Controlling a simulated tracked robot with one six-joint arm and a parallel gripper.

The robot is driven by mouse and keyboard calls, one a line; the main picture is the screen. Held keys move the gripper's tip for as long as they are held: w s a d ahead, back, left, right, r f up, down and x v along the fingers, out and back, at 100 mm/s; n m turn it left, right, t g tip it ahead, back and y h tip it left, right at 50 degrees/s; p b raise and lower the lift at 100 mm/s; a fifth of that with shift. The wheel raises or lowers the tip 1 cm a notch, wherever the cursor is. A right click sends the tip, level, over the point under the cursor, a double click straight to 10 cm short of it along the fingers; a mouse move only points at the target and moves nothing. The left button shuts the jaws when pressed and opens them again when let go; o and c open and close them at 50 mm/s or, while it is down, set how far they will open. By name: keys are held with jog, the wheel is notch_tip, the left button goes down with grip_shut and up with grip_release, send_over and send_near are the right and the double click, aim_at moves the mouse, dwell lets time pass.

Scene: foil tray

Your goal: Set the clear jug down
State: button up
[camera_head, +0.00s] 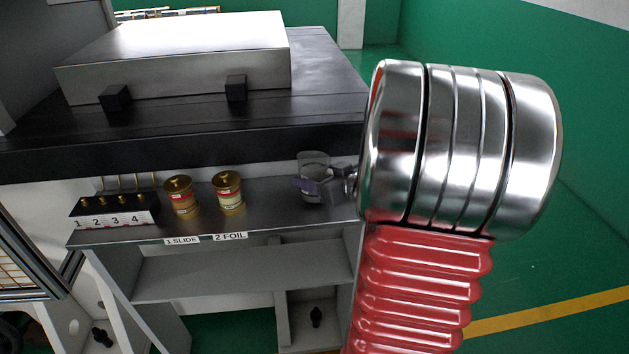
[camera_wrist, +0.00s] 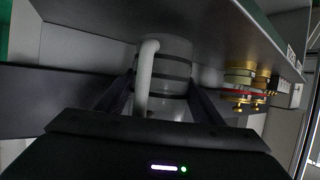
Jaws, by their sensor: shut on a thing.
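The clear jug (camera_head: 314,163) is at the right end of the grey shelf (camera_head: 270,212), upright as far as I can see. My gripper (camera_head: 318,188) is shut on the jug, reaching it from the right. In the wrist view, which is turned upside down, the jug (camera_wrist: 176,78) with its pale handle (camera_wrist: 145,75) and dark bands sits between my fingers (camera_wrist: 163,95). Its base is close to the shelf surface. I cannot tell whether it touches. My own wrist hides part of the shelf's right end in the head view.
Two gold-lidded jars, one with a red label (camera_head: 182,197) and one paler (camera_head: 229,193), stand left of the jug behind the labels "1 SLIDE" and "2 FOIL". A numbered rack (camera_head: 114,209) is at the far left. A black counter (camera_head: 200,125) overhangs behind. Bare shelf lies between jug and jars.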

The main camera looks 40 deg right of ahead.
jog(key=shift+f, duration=0.6)
jog(key=shift+f, duration=0.1)
jog(key=o, duration=1.2)
jog(key=shift+s+r, duration=0.3)
jog(key=shift+s, duration=0.15)
jog(key=v, duration=1.1)
jog(key=shift+s, duration=0.1)
